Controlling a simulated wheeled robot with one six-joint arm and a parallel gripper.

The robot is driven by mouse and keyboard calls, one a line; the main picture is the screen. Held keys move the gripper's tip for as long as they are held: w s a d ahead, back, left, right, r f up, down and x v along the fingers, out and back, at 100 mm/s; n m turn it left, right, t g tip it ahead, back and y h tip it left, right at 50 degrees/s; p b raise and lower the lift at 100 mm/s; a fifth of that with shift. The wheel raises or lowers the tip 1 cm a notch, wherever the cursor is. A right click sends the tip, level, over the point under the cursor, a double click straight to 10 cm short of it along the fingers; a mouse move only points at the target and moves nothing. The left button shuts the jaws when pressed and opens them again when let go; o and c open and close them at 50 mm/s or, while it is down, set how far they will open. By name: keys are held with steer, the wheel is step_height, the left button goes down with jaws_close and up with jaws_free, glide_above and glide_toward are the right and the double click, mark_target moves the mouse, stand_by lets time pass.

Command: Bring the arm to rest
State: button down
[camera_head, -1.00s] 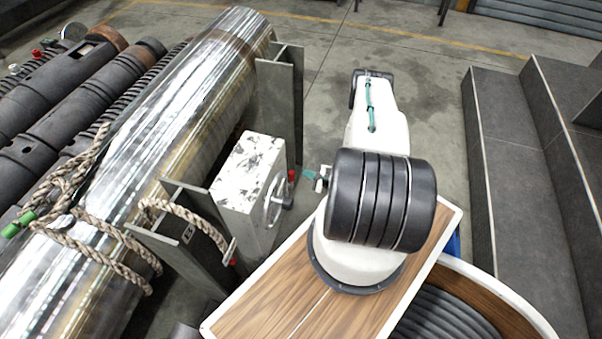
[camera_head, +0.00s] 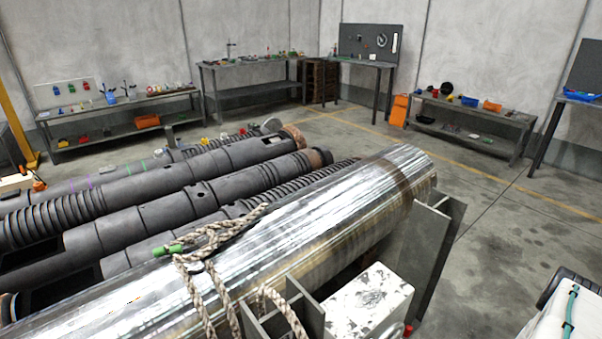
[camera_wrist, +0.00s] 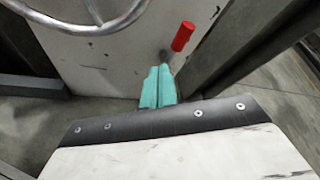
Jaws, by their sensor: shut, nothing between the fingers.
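My gripper (camera_wrist: 157,72) shows in the wrist view with its two teal fingers side by side, closed and empty. It points at the lower part of a worn white box (camera_wrist: 95,55). A red-gripped handle (camera_wrist: 183,36) stands just beyond and to the right of the fingertips. Whether the fingers touch the box is unclear. In the head view, only a white and black piece of my arm shows at the bottom right corner; my gripper is outside that view.
The box's handwheel (camera_wrist: 98,22) is at upper left in the wrist view. The head view shows the box's top (camera_head: 368,300) beside a steel stand (camera_head: 425,255), a shiny barrel (camera_head: 290,235) and rope (camera_head: 215,238). Workbenches (camera_head: 255,80) line the walls. Floor at right is clear.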

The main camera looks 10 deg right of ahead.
steer(key=w+a+r+n+g+y, duration=0.1)
steer(key=a+r+n+g+y, duration=0.25)
steer(key=r, duration=0.95)
steer(key=w+a+r+n+g+y, duration=0.1)
steer(key=a+r+n+g+y, duration=0.3)
steer(key=r, duration=0.9)
steer(key=w+a+r+n+g+y, duration=0.1)
steer(key=a+r+n+g+y, duration=0.3)
steer(key=r, duration=0.9)
steer(key=s+a+r+n+h, duration=0.5)
steer(key=r, duration=0.5)
steer(key=s+a+r+n+h, duration=0.5)
steer(key=r, duration=0.6)
steer(key=s+a+r+n+h, duration=0.5)
steer(key=s+r, duration=0.1)
steer(key=r, duration=0.4)
steer(key=shift+a+r+g, duration=0.15)
steer(key=shift+g, duration=0.2)
